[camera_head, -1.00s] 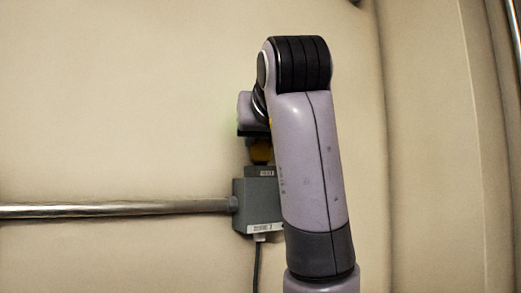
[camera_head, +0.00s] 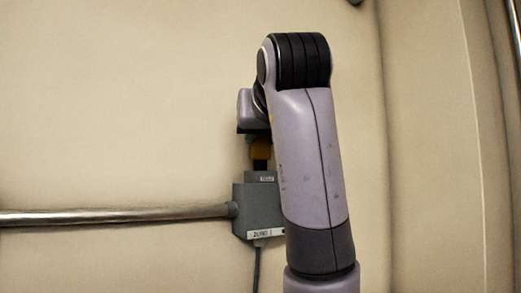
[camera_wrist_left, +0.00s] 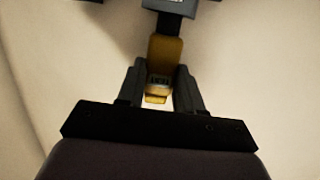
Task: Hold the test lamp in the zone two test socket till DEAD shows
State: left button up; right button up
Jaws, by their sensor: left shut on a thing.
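The test lamp has a yellow body (camera_head: 260,149) and a dark tip (camera_head: 260,165) pointing down at the grey test socket box (camera_head: 257,208) on the wall. A length of dark tip shows between the yellow body and the socket's top; I cannot tell whether its end is inside. In the left wrist view, the lamp (camera_wrist_left: 166,50) sits between the two fingers of my left gripper (camera_wrist_left: 160,88), which is shut on it. Small lettering on the lamp is not readable. No glow shows. My left arm hides the box's right side. My right gripper is not in view.
A metal pipe (camera_head: 115,214) runs in from the left to the box. A dark cable (camera_head: 257,270) hangs below it. The box's white label (camera_head: 265,233) is too blurred to read surely. The pale wall left of the lamp is clear.

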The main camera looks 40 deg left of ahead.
pick_arm(q)
jog(key=shift+r+p, duration=0.3)
jog(key=shift+r, duration=1.35)
